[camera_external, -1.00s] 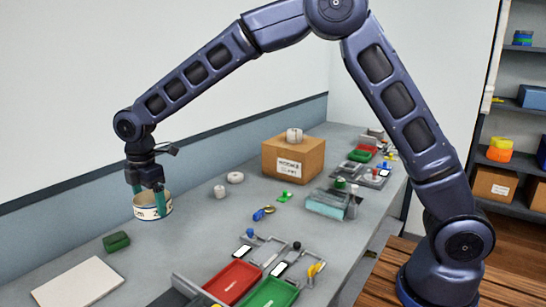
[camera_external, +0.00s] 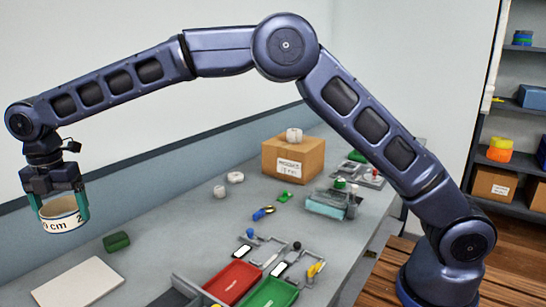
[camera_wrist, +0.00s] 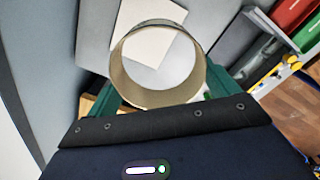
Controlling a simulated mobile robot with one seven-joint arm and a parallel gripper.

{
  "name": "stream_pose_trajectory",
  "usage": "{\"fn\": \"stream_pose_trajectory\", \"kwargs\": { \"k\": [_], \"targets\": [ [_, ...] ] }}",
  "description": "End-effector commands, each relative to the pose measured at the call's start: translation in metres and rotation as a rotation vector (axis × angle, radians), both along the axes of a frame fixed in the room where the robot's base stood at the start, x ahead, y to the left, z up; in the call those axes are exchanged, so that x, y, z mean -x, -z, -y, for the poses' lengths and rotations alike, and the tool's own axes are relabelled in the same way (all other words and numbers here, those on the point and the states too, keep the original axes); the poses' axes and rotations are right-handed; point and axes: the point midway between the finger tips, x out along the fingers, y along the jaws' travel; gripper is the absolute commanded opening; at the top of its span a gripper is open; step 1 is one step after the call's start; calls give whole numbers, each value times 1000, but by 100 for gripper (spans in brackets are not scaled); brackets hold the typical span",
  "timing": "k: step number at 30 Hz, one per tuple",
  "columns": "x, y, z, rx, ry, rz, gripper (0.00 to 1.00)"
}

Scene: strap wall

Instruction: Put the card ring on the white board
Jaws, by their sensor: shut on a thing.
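The card ring (camera_external: 63,213) is a short, wide band, white outside with dark printing and tan inside. My gripper (camera_external: 63,209) is shut on it, with teal fingers on either side, and holds it in the air. In the wrist view the ring (camera_wrist: 197,83) sits between the fingers, its opening facing the camera. The white board (camera_external: 78,284) lies flat at the near left of the grey bench. The ring is above the bench, higher than the board in the external picture. The board (camera_wrist: 145,45) also shows through and beyond the ring in the wrist view.
A green block (camera_external: 117,242) lies just behind the board. A red tray (camera_external: 232,281) and a green tray (camera_external: 270,296) stand to its right. A cardboard box (camera_external: 293,160) and white rolls (camera_external: 235,177) are farther back. Bare bench (camera_external: 170,235) lies between.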

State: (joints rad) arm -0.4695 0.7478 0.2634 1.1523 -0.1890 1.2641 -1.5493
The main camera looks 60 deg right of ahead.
Motion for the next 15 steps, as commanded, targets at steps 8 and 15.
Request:
{"fn": "stream_pose_trajectory", "kwargs": {
  "k": [8,15],
  "targets": [
    [-1,11,-23,0,-87,-3,66],
    [0,61,-22,1,-87,-5,66]
  ]
}}
